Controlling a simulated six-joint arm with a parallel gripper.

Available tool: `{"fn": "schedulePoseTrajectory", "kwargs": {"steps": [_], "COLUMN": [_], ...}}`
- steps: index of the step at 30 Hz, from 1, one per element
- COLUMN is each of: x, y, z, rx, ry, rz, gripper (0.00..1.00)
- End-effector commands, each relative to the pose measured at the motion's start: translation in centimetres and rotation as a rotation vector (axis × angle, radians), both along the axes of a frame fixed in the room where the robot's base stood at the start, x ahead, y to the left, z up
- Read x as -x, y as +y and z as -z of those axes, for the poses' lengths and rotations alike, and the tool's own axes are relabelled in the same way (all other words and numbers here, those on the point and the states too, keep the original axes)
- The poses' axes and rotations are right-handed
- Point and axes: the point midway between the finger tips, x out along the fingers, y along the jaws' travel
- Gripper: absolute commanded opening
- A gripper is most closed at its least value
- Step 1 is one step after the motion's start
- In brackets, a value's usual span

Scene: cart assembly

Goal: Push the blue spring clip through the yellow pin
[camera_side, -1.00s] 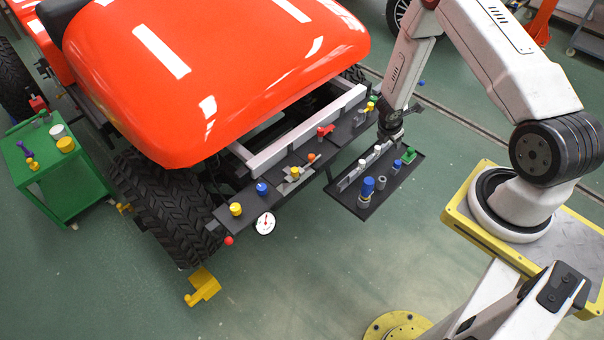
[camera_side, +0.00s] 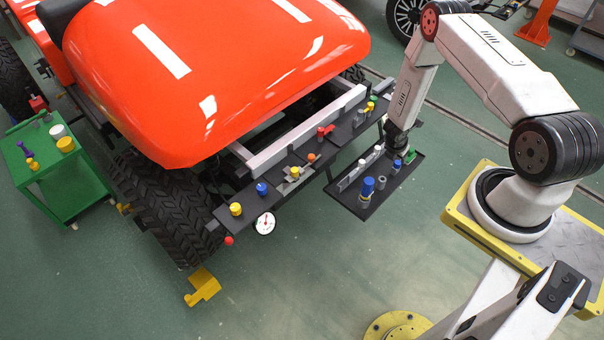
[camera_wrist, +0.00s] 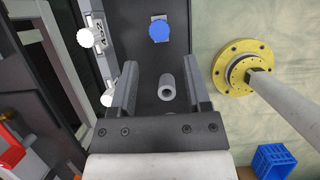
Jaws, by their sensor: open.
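My gripper (camera_wrist: 161,88) is open and empty in the wrist view, its two fingers apart on either side of a grey hollow cylinder in the picture. In the side view, my gripper (camera_side: 397,148) is over the far end of the dark tray. Blue parts on this tray are a tall one (camera_side: 367,187) at the near end and a smaller one (camera_side: 397,165) below my gripper. The frames do not show clearly which is the spring clip. A yellow round piece (camera_side: 236,209) stands on the vehicle's front shelf; a smaller yellow one is at its far end (camera_side: 371,105).
The dark tray (camera_side: 342,197) also holds the grey cylinder (camera_side: 382,182), a white-knobbed strip (camera_side: 357,170) and a green block (camera_side: 409,157). The shelf (camera_side: 330,155) runs close beside it, with a blue knob (camera_side: 262,188) and red parts.

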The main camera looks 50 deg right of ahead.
Motion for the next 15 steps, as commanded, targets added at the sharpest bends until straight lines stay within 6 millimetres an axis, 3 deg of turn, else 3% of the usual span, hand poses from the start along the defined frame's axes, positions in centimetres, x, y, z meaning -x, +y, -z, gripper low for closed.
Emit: {"fn": "schedulePoseTrajectory", "kwargs": {"steps": [15], "x": [0.1], "y": [-1.9], "z": [4.7], "rx": [-0.001], "ry": [0.001], "rz": [0.001], "gripper": [0.62]}}
